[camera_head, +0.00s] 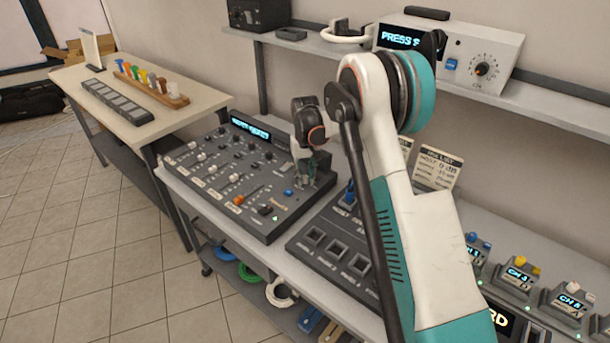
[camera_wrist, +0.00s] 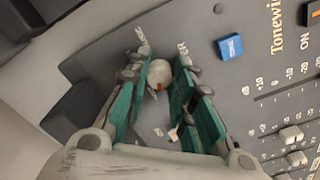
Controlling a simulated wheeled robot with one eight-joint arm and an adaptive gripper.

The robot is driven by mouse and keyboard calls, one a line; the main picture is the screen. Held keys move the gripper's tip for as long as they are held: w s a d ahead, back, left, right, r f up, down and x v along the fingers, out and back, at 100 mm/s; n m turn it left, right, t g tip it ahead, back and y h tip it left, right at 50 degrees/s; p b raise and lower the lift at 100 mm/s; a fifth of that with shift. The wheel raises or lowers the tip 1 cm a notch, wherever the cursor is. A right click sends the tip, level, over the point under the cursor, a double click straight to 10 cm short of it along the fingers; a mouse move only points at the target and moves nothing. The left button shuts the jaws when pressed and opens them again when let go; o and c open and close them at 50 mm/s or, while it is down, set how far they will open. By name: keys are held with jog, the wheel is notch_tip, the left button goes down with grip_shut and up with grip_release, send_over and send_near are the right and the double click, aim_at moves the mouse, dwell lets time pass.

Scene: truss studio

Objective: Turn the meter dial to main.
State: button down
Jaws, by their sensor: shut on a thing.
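The meter dial (camera_wrist: 159,73) is a small pale round knob with an orange mark, set in the grey mixer panel. In the wrist view it sits between the two teal-padded fingers of my gripper (camera_wrist: 162,72), which is shut on it. Printed labels beside it are partly covered by the fingers; I cannot read them fully. In the head view my gripper (camera_head: 307,178) is down at the right rear part of the mixer (camera_head: 268,229), and the dial is hidden there.
A blue button (camera_wrist: 230,46) and white faders (camera_wrist: 291,135) are near the dial. In the head view a dark socket box (camera_head: 330,258) stands right of the mixer. A wall shelf (camera_head: 345,52) with a white device (camera_head: 448,57) is behind.

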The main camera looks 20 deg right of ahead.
aim_at(305, 177)
jog(key=n, duration=0.5)
jog(key=shift+n, duration=0.3)
dwell(0.4)
jog(key=c, duration=1.4)
grip_release()
jog(key=shift+o, duration=0.2)
jog(key=shift+r, duration=0.15)
notch_tip(305, 177, up, 12)
